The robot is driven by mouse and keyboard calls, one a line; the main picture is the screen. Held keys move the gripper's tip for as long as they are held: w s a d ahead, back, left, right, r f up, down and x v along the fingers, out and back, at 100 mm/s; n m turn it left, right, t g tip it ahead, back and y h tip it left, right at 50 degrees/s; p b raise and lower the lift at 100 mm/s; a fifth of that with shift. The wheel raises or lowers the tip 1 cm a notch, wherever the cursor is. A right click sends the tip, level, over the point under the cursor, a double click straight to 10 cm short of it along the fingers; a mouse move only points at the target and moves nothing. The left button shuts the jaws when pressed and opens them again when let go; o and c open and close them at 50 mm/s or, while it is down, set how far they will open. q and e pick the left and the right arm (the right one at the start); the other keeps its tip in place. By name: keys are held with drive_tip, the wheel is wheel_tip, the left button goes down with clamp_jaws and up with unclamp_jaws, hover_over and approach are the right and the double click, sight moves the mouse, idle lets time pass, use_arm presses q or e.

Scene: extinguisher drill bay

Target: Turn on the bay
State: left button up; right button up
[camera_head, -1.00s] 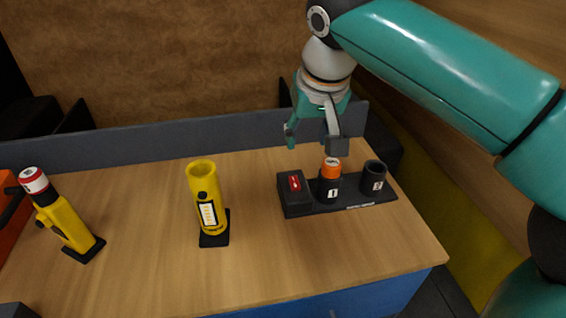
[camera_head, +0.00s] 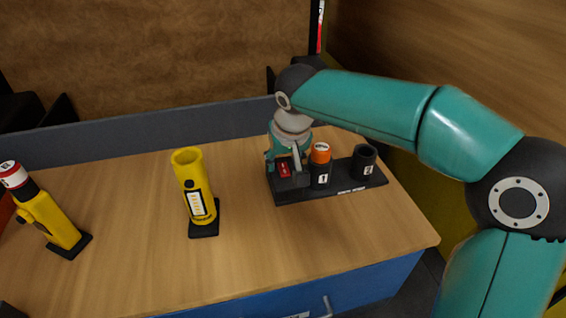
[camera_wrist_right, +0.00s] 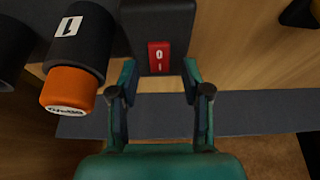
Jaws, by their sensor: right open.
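The bay is a black base (camera_head: 332,190) at the right of the table, with a red rocker switch (camera_head: 284,170) on a dark box at its left end. The switch (camera_wrist_right: 159,57) shows 0 and I marks in the right wrist view. An orange-topped cylinder (camera_head: 321,154) stands in holder 1; holder 2 (camera_head: 364,162) looks empty. My right gripper (camera_head: 287,168) is down at the switch box. In the wrist view the right gripper (camera_wrist_right: 158,78) is open, its fingers on either side of the switch's line; contact cannot be told. My left gripper is out of view.
A yellow open-topped tube (camera_head: 194,186) stands on a black foot mid-table. A yellow unit with a red-and-white top (camera_head: 42,214) stands at the left. A grey panel (camera_head: 150,140) runs along the back edge. The front of the wooden table (camera_head: 250,250) is clear.

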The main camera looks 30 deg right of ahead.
drive_tip(key=shift+w+f, duration=0.2)
drive_tip(key=shift+f, duration=0.25)
clamp_jaws()
drive_tip(key=g+p, duration=0.1)
drive_tip(key=p, duration=0.4)
drive_tip(key=w+g+p, duration=0.1)
drive_tip(key=g+p, duration=0.1)
drive_tip(key=p, duration=0.2)
drive_tip(key=shift+d+r+y+p, duration=0.15)
drive_tip(key=shift+r+y+p, duration=0.15)
drive_tip(key=shift+y+p, duration=0.1)
drive_tip(key=shift+f, duration=0.1)
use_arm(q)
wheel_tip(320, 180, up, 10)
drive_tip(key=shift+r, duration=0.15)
use_arm(e)
drive_tip(key=shift+f, duration=0.15)
unclamp_jaws()
